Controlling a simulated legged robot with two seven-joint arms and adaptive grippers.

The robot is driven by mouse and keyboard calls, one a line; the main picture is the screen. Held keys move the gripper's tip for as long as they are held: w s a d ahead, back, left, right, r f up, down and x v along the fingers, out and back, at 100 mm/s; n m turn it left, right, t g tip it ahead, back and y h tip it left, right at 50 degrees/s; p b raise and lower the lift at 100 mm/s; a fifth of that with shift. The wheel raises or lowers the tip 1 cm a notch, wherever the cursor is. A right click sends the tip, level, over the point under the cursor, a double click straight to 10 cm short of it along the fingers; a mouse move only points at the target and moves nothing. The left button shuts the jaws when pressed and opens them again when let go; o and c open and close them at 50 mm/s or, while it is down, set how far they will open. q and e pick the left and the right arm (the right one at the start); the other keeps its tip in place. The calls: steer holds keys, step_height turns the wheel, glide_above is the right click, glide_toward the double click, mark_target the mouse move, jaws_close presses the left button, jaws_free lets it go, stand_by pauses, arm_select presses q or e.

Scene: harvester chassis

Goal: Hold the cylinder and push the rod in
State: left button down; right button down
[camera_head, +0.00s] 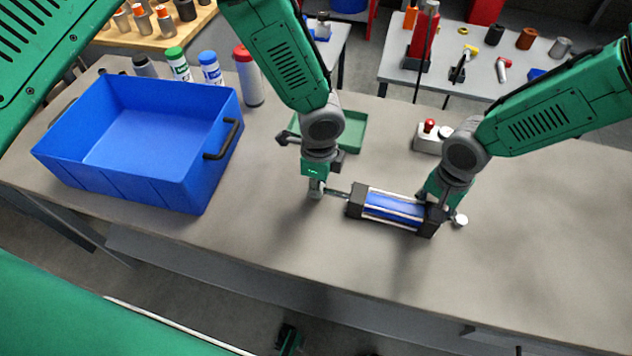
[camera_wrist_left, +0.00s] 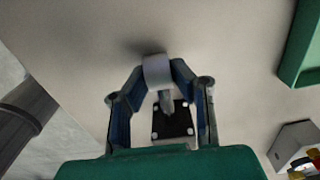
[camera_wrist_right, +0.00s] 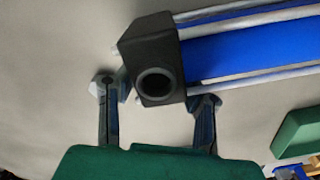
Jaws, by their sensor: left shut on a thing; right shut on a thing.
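The cylinder (camera_head: 395,207) lies on the grey table, with a blue barrel, silver tie rods and black end caps. Its thin rod (camera_head: 338,192) sticks out of the left cap, partly extended. My left gripper (camera_head: 317,188) is shut on the pale rod end (camera_wrist_left: 158,71); the rod (camera_wrist_left: 166,101) and near black cap (camera_wrist_left: 172,123) show behind it in the left wrist view. My right gripper (camera_head: 438,205) is shut around the cylinder's right end cap (camera_wrist_right: 150,55), which has a round port. The grip contact is partly hidden in the head view.
A blue bin (camera_head: 130,185) stands at the left, with several bottles (camera_head: 248,75) behind it. A green tray (camera_head: 352,132) and a grey box with a red button (camera_head: 428,138) are behind the cylinder. The table in front is clear.

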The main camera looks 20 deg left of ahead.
mark_target(342, 193)
arm_select(q)
steer(key=shift+d, duration=2.75)
arm_select(e)
steer(key=shift+a, duration=0.15)
stand_by(1.2)
arm_select(q)
steer(key=c, duration=1.3)
jaws_free()
steer(key=shift+a, duration=0.1)
steer(key=shift+r, duration=0.35)
step_height(342, 193, up, 11)
steer(key=shift+r, duration=0.1)
arm_select(e)
steer(key=c, duration=1)
jaws_free()
steer(key=shift+o, duration=0.2)
